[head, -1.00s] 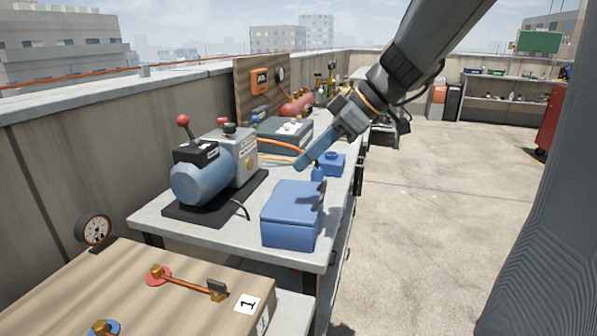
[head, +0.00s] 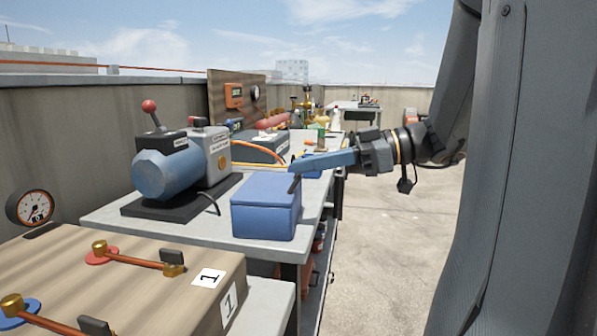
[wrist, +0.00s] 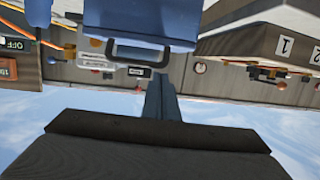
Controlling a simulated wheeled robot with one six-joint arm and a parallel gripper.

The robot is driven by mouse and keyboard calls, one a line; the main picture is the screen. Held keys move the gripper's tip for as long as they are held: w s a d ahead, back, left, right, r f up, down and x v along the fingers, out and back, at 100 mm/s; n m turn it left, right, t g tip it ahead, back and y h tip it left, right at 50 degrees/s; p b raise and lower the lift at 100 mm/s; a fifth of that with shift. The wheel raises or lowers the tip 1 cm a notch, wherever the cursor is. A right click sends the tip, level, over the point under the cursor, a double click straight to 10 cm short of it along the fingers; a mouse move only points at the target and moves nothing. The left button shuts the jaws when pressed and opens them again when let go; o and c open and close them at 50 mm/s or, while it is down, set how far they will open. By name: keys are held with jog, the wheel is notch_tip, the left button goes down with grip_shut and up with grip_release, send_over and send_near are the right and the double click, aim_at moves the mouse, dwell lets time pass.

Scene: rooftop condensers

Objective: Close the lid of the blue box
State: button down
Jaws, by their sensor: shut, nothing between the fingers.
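The blue box (head: 264,219) stands on the grey bench near its front corner. Its lid (head: 266,187) lies flat on top and looks closed, with no gap that I can see. A dark handle (head: 294,184) sits at the lid's right side; in the wrist view the handle (wrist: 140,54) shows below the blue box (wrist: 142,22). My gripper (head: 297,166) is shut and empty, pointing left beside the lid's right rear corner. Its fingers (wrist: 160,90) also show in the wrist view. I cannot tell whether the fingertips touch the lid.
A blue pump (head: 168,172) on a black base stands left of the box. A wooden panel (head: 140,265) with valve levers lies in front. A grey case and orange hose are behind. The floor (head: 385,235) right of the bench is clear.

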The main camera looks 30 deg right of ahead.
jog(key=shift+s+d+f+b, duration=0.15)
jog(key=shift+f+b, duration=0.25)
jog(key=shift+f, duration=0.1)
jog(key=shift+s+d+f+b, duration=0.1)
jog(key=shift+d+f+b, duration=0.05)
jog(key=shift+f+b, duration=0.3)
jog(key=shift+f, duration=0.1)
notch_tip(320, 180, up, 5)
jog(key=p, duration=0.2)
jog(key=s+d+f, duration=0.1)
jog(key=s+d, duration=0.4)
jog(key=d, duration=0.2)
jog(key=shift+d+f+p, duration=0.3)
jog(key=shift+d+f, duration=0.1)
